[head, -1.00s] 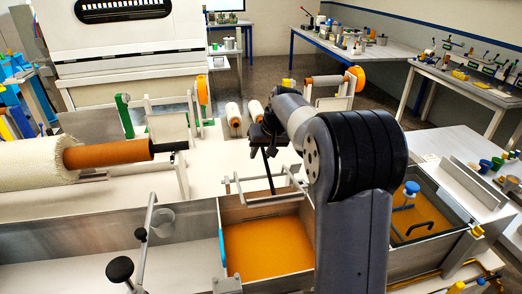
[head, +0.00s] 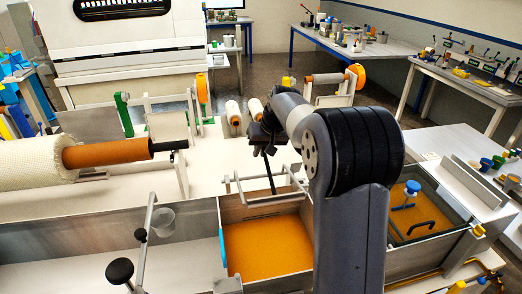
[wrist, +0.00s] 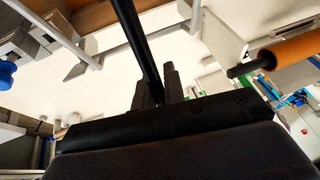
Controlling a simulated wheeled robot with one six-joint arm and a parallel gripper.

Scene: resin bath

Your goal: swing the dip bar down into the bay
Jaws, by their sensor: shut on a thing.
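The dip bar is a pale grey frame (head: 262,202) with a dark upright handle (head: 270,176). In the head view it is raised at the rear rim of the bay (head: 267,246), a metal-walled bath of orange resin, with its front rail above the rear part of the bay. My gripper (head: 263,141) is shut on the handle near its top. In the wrist view the black handle (wrist: 137,45) runs up from between my fingertips (wrist: 159,91). Part of the frame's right side is hidden behind my arm in the head view.
A second bath (head: 430,212) with a blue knob and black handle lies right of my arm. A rod with black knobs (head: 150,215) stands left of the bay. A large fabric roll (head: 35,160) on an orange core lies at far left.

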